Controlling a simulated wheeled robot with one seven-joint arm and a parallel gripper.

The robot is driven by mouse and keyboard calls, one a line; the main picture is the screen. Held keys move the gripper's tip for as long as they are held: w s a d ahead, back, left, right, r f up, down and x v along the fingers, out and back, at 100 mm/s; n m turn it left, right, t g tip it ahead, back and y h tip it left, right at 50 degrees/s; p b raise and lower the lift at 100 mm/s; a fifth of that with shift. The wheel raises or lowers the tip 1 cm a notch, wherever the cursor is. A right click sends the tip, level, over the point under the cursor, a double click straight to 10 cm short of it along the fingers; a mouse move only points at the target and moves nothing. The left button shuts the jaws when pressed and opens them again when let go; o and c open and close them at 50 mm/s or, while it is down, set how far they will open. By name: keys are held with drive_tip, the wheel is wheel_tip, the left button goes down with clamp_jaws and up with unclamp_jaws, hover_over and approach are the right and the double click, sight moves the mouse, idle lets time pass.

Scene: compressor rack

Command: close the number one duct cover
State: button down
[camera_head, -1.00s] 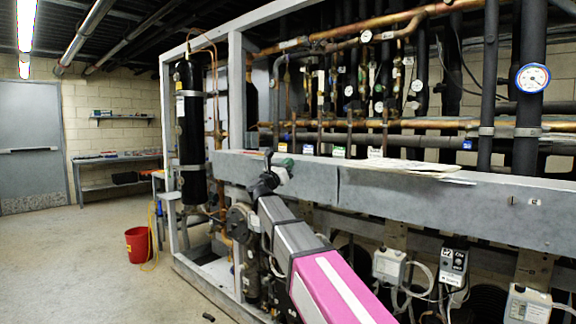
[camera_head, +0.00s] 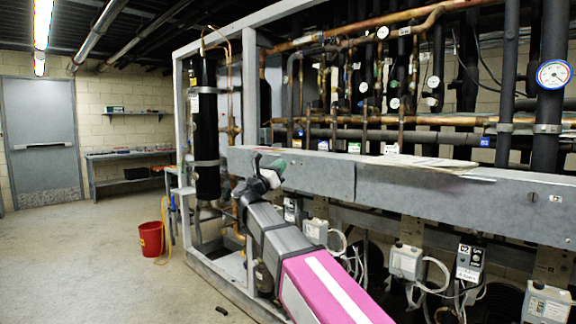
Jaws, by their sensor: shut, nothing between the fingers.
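A long grey metal duct (camera_head: 440,195) runs along the front of the rack, with a seam left of its middle. I cannot make out a number one on it, and I cannot tell which part is the number one cover or how far open it is. My gripper (camera_head: 268,166), at the end of the grey and pink arm, is shut and empty. It appears in front of the duct's left part, and I cannot tell whether it touches it. The arm hides part of the rack below the duct.
Flat papers or a thin sheet (camera_head: 415,161) lie on top of the duct. A black cylinder (camera_head: 205,130) stands at the rack's left end. A red bucket (camera_head: 151,239) stands on the floor. Grey boxes with cables (camera_head: 406,262) hang below the duct.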

drive_tip(key=a+r+n+t+y, duration=0.35)
drive_tip(key=a+n+y, duration=0.35)
drive_tip(key=n+y, duration=0.65)
drive_tip(key=a+r+n+t+y, duration=0.2)
drive_tip(key=a+n+t+y, duration=0.2)
drive_tip(key=a+n+y, duration=0.85)
drive_tip(key=n+g+h, duration=1.1)
drive_tip(key=n+h, duration=1.2)
drive_tip(key=n, duration=0.5)
approach(309, 157)
drive_tip(key=x, duration=0.7)
drive_tip(key=shift+w+d, duration=0.15)
drive_tip(key=shift+w, duration=0.15)
